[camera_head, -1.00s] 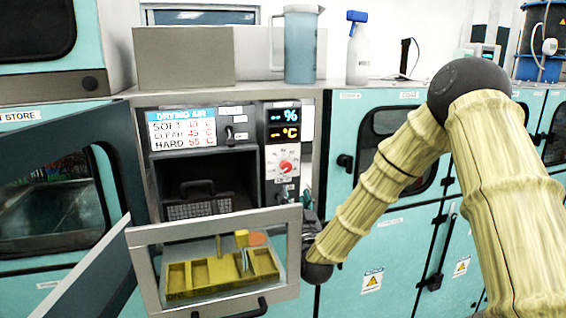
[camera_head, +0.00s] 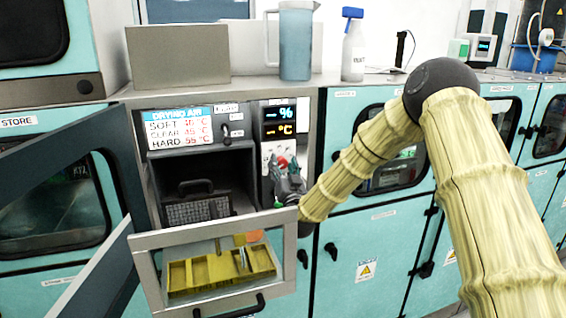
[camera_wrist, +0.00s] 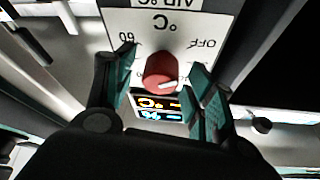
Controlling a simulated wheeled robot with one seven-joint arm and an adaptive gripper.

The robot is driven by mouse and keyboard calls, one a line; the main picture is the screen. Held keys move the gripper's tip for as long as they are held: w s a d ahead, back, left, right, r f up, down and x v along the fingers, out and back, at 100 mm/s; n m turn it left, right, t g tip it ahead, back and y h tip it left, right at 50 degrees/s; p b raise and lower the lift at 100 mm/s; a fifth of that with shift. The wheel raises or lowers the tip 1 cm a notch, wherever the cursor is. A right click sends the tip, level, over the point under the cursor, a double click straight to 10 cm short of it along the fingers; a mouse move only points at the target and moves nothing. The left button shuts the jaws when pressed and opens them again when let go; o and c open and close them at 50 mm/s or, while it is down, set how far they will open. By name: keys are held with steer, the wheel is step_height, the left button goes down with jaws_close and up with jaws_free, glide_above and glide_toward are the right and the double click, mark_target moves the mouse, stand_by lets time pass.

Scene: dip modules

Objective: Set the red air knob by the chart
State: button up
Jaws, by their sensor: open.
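The red air knob (camera_wrist: 160,70) sits on a white dial plate (camera_wrist: 185,22) marked °C, 60 and OFF, upside down in the wrist view. A white pointer mark shows on its rim. My gripper (camera_wrist: 165,85) is open, with one finger on each side of the knob; contact cannot be told. The drying air chart (camera_head: 180,127) lists SOFT, CLEAR and HARD with temperatures; CLEAR and HARD read about 45 and 55 °C.
A lit display (camera_head: 286,121) with % and °C lines is above the dial. The open drawer front (camera_head: 290,262) with a yellow divided tray (camera_head: 200,284) juts out below my gripper. An open dark door (camera_head: 75,175) stands at left.

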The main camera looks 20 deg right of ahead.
steer(key=shift+w, duration=0.1)
steer(key=shift+c, duration=0.2)
steer(key=c, duration=1)
steer(key=shift+o, duration=0.2)
steer(key=shift+m+b, duration=0.3)
steer(key=shift+b, duration=0.1)
